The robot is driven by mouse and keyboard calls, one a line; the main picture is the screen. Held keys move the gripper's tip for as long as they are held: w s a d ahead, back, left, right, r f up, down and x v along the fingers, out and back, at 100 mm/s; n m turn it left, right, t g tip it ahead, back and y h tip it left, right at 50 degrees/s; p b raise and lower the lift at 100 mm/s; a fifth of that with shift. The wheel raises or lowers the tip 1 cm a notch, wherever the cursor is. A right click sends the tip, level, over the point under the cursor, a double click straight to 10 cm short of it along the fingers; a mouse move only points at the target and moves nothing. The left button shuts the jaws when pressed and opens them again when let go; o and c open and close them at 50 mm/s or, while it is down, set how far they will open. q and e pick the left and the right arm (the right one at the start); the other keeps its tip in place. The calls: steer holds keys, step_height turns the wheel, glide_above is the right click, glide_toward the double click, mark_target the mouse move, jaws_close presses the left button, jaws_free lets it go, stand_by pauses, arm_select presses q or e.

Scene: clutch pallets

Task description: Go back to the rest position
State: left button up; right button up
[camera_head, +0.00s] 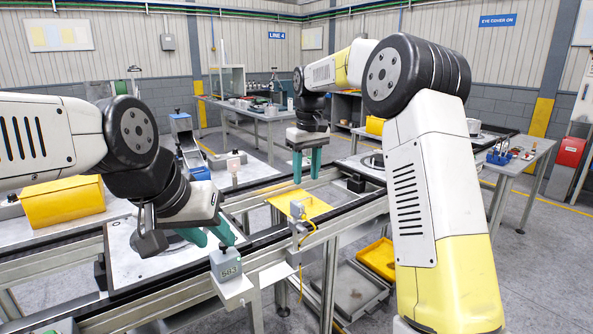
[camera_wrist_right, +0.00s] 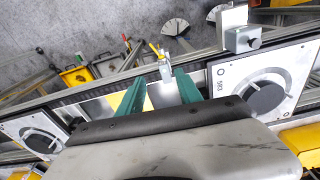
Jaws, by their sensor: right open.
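My left gripper (camera_head: 208,238) has teal fingers, spread apart and pointing down, low over the near pallet (camera_head: 125,268) with its dark round disc. I see nothing between them. My left wrist partly hides that disc. My right gripper (camera_head: 306,166) hangs with its teal fingers pointing down above the conveyor, over a yellow plate (camera_head: 318,208). In the right wrist view its fingers (camera_wrist_right: 160,80) are apart and empty. That view also shows a pallet marked 583 (camera_wrist_right: 222,75) at right and another pallet (camera_wrist_right: 18,128) at left.
A grey box marked 583 (camera_head: 226,264) stands on a bracket right beside my left fingers. A small sensor post (camera_head: 297,230) stands on the conveyor's front rail. A yellow bin (camera_head: 62,202) is at left. A side table (camera_head: 518,160) stands at right. Open floor lies at front right.

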steer(key=s+d+r+m+t, duration=0.1)
steer(key=s+d+r, duration=0.15)
steer(key=s, duration=0.25)
steer(key=s+d+r+m+t+y, duration=0.1)
steer(key=s+d+r, duration=0.15)
steer(key=s, duration=0.25)
steer(key=s+d+r+m, duration=0.1)
steer(key=s+d+r, duration=0.15)
steer(key=s, duration=0.35)
steer(key=s+d+f+m+t, duration=0.1)
steer(key=s+d+f, duration=0.1)
steer(key=s, duration=0.6)
steer(key=s+d+f+m+t, duration=0.2)
steer(key=s+f, duration=0.2)
steer(key=s, duration=0.4)
steer(key=shift+y, duration=0.4)
